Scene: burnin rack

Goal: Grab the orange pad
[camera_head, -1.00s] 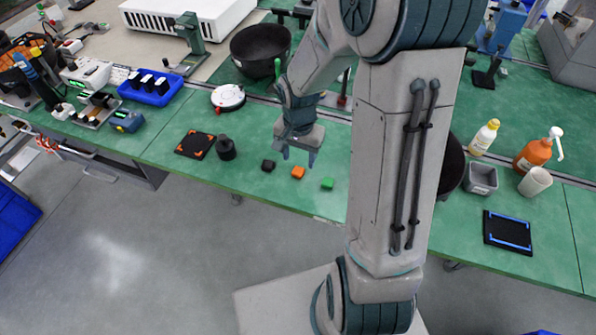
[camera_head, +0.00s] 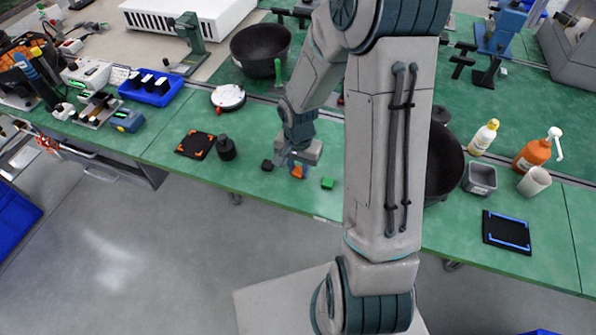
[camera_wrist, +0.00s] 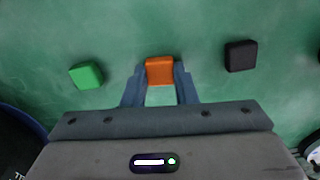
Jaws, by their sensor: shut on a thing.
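The orange pad (camera_wrist: 159,70) is a small block on the green bench, between the fingertips of my gripper (camera_wrist: 160,84) in the wrist view. In the head view, the orange pad (camera_head: 298,171) is partly hidden by my gripper (camera_head: 296,168). The fingers are shut on its sides, and it sits at bench level as far as I can tell. A green pad (camera_head: 327,183) lies to its right and a black pad (camera_head: 267,165) to its left in the head view. In the wrist view the green pad (camera_wrist: 86,75) is at left and the black pad (camera_wrist: 241,55) at right.
A black tray with orange corners (camera_head: 195,145) and a dark bottle (camera_head: 226,149) stand to the left. A black bowl (camera_head: 443,165), a grey bin (camera_head: 480,178) and a tray with blue edges (camera_head: 507,231) are to the right. The bench's front edge is close to the pads.

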